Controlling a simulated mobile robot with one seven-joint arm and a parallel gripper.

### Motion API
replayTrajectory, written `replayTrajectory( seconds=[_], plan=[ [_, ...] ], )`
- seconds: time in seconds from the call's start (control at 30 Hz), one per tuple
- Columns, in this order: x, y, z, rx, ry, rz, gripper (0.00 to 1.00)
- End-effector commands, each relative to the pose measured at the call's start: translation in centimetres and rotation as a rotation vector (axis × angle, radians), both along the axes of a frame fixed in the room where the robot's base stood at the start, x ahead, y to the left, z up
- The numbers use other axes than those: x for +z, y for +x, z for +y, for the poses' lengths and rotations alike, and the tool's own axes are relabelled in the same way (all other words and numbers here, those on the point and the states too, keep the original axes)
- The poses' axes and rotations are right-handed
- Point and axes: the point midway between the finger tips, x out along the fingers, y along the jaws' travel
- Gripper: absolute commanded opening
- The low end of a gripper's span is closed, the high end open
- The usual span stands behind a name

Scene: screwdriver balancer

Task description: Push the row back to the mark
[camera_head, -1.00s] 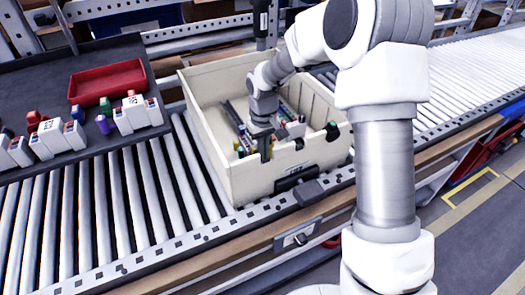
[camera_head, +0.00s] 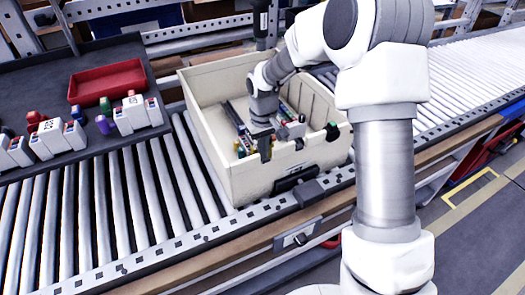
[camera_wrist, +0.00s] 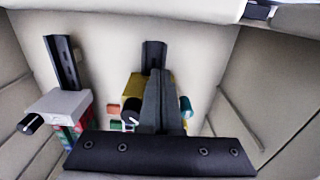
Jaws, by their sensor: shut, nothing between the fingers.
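Two dark rails stand in the beige bin, and they show in the wrist view as a left rail (camera_wrist: 63,60) and a middle rail (camera_wrist: 153,55). A row of small coloured modules sits on the middle rail, with a yellow one (camera_wrist: 131,88) beside my fingers. My gripper (camera_wrist: 157,80) is shut and empty, reaching down into the bin at that row; it also shows in the head view (camera_head: 264,153). Its fingers hide part of the row, and I cannot tell whether they touch it. I cannot make out the mark.
The beige bin (camera_head: 225,172) has high walls close around my gripper and stands on a roller conveyor (camera_head: 130,210). A grey module with a black knob (camera_wrist: 58,105) sits on the left rail. A red tray (camera_head: 108,82) and white modules lie on the dark table at left.

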Motion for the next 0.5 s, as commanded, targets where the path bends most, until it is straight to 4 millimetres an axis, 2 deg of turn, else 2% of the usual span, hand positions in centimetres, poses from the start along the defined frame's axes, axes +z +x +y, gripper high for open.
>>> replayTrajectory(
  seconds=[0.5],
  plan=[
    [0.1,1.2,0.5,0.001,0.001,-0.002,0.00]
  ],
)
